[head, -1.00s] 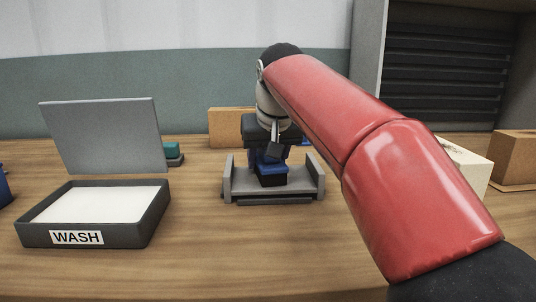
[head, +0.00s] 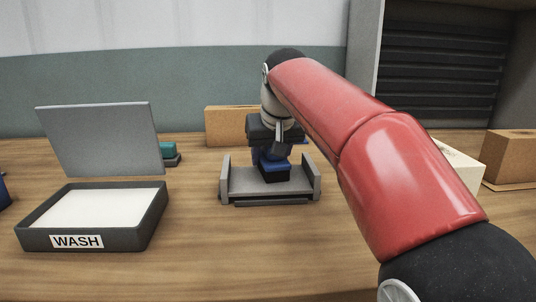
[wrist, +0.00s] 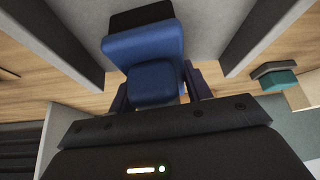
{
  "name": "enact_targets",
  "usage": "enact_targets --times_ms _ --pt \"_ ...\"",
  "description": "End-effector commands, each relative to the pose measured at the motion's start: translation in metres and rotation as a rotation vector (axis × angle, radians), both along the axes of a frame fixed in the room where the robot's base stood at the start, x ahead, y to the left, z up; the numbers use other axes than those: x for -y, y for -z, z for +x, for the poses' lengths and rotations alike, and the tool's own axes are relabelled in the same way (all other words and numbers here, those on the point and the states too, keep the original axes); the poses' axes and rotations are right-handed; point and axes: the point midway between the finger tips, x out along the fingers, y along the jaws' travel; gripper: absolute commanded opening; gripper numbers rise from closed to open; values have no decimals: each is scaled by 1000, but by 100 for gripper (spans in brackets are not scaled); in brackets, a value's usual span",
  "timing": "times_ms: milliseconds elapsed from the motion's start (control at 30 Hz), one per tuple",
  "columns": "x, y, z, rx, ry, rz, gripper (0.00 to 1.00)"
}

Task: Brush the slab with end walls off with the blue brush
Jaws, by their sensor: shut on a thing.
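The slab with end walls (head: 240,184) is light grey and stands on the wooden table, with an upright wall at its left and right ends. The wrist view shows its bare surface (wrist: 213,25) and both walls. My gripper (head: 270,150) is above the slab, shut on the blue brush (wrist: 145,58). The brush's black bristle end (head: 277,176) points down between the end walls, right of the slab's middle. Whether the bristles touch the slab is hard to tell. My gripper's fingers (wrist: 158,90) flank the brush's handle in the wrist view. No dirt is discernible on the slab.
A dark tray labelled WASH (head: 140,233) with a white bed stands left, a grey panel (head: 100,140) behind it. A teal and dark grey block (head: 168,153) is partly behind the panel. Cardboard boxes (head: 225,125) stand behind and right (head: 510,158). The front table is clear.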

Motion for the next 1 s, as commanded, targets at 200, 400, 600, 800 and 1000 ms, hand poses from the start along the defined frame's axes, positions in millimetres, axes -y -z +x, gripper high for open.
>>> enact_targets --times_ms 200,400,600,800,1000 --pt "0 4 -20 -2 -1 -1 18" --pt "0 4 -26 -5 0 0 18" --pt "-1 5 -35 -7 -1 -1 18" --pt "-1 5 -54 -8 0 0 18" --pt "0 3 -67 -8 -1 -1 18"
